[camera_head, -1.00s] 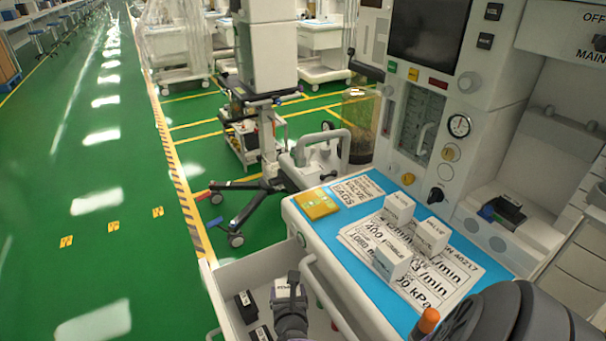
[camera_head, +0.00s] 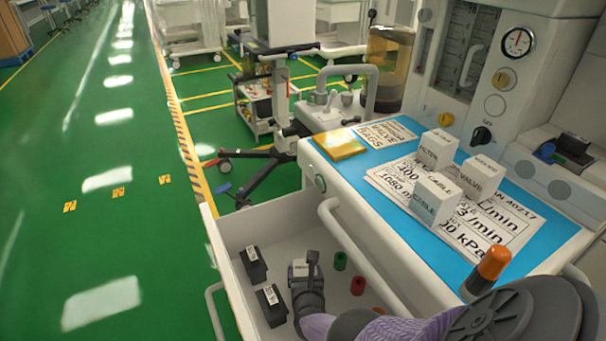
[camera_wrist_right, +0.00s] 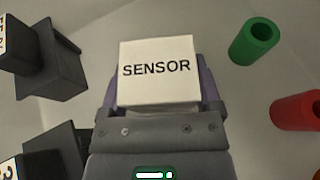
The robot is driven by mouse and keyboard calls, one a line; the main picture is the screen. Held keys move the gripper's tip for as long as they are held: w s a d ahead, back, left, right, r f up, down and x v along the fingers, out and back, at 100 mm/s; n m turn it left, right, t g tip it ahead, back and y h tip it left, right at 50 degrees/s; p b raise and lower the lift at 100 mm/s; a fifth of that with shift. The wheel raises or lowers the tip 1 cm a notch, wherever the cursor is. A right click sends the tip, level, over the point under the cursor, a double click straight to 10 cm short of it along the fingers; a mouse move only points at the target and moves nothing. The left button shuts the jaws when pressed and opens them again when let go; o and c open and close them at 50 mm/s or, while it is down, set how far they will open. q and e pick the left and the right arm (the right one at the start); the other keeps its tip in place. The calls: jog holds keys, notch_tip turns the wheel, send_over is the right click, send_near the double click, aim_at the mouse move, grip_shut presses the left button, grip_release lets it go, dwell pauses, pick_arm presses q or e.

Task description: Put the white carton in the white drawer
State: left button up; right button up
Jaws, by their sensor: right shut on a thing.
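A white carton (camera_wrist_right: 158,68) marked SENSOR is held in my right gripper (camera_head: 303,268), which is shut on it. In the head view the carton (camera_head: 300,268) shows as a small white patch at the gripper's tip. The gripper is inside the open white drawer (camera_head: 232,262), over its floor. I cannot tell whether the carton touches the drawer floor. Three more white cartons stand on the blue worktop: one at the back (camera_head: 437,148), one at the right (camera_head: 482,177) and one in front (camera_head: 434,198). My left gripper is not in view.
In the drawer, two black blocks (camera_head: 254,264) (camera_head: 270,303) lie left of my gripper. A green cylinder (camera_head: 340,260) and a red cylinder (camera_head: 357,286) lie to its right. A yellow packet (camera_head: 338,144) and printed sheets lie on the blue worktop (camera_head: 545,235).

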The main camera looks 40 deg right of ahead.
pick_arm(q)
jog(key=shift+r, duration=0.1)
pick_arm(e)
jog(key=shift+r, duration=0.15)
jog(key=o, duration=0.9)
jog(key=shift+f, duration=0.2)
jog(key=shift+o, duration=0.9)
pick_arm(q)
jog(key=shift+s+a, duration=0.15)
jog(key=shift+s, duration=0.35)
pick_arm(e)
jog(key=shift+r, duration=0.35)
jog(key=p+v, duration=0.5)
jog(key=v, duration=0.2)
jog(key=shift+w+p, duration=0.1)
jog(key=shift+p, duration=0.25)
jog(key=shift+s+a, duration=0.15)
jog(key=shift+s, duration=0.1)
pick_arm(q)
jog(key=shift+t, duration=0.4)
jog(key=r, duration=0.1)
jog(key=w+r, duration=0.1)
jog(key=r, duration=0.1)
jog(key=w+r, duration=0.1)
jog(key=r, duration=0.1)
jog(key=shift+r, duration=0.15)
pick_arm(e)
jog(key=shift+f, duration=0.15)
